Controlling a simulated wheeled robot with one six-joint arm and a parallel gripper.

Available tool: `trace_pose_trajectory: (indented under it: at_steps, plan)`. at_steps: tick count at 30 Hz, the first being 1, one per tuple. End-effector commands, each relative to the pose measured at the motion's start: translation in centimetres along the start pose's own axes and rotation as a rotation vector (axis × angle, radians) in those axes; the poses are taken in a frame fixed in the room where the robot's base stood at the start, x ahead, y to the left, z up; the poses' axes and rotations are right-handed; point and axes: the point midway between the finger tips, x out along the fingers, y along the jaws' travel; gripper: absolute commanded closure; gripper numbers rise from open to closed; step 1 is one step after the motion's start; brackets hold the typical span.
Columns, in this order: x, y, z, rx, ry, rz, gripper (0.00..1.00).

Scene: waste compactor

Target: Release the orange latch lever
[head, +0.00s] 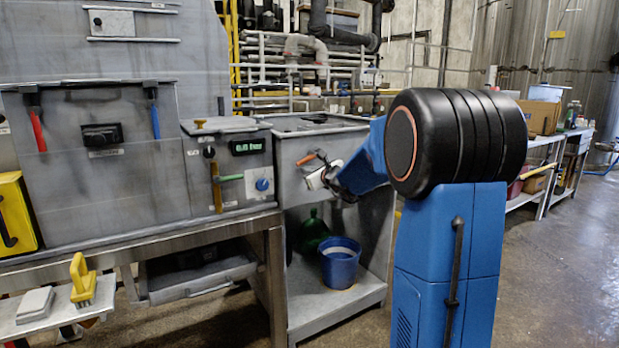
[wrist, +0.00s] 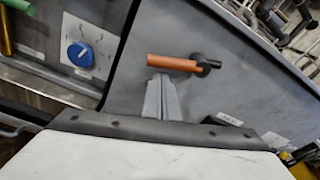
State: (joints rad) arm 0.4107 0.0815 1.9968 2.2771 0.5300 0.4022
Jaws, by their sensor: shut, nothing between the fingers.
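The orange latch lever (head: 308,158) is on the front of the grey metal cabinet (head: 320,193) in the head view. In the wrist view the lever (wrist: 172,63) lies nearly level, with its dark pivot (wrist: 206,65) at its right end. My gripper (wrist: 160,78) is shut and empty, its grey fingertips just below the lever's left part in the picture. Whether the fingertips touch the lever, I cannot tell. In the head view my gripper (head: 314,181) is close in front of the cabinet, small and partly hidden by my arm.
Left of the cabinet is a panel with a blue knob (head: 263,184), a green-handled lever (head: 231,178) and a lit display (head: 248,146). A blue bucket (head: 340,262) and a green bottle (head: 314,231) stand on the shelf below. A dark fitting (wrist: 222,121) shows at the wrist view's lower right.

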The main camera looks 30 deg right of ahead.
Motion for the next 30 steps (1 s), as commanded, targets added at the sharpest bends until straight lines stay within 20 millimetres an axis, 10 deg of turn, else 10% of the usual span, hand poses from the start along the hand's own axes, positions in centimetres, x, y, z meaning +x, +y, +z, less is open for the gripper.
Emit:
trace_pose_trajectory:
  at_steps: [30]
  plan:
    - [-0.5, 0.3, 2.2, 0.226, -0.002, 0.033, 1.00]
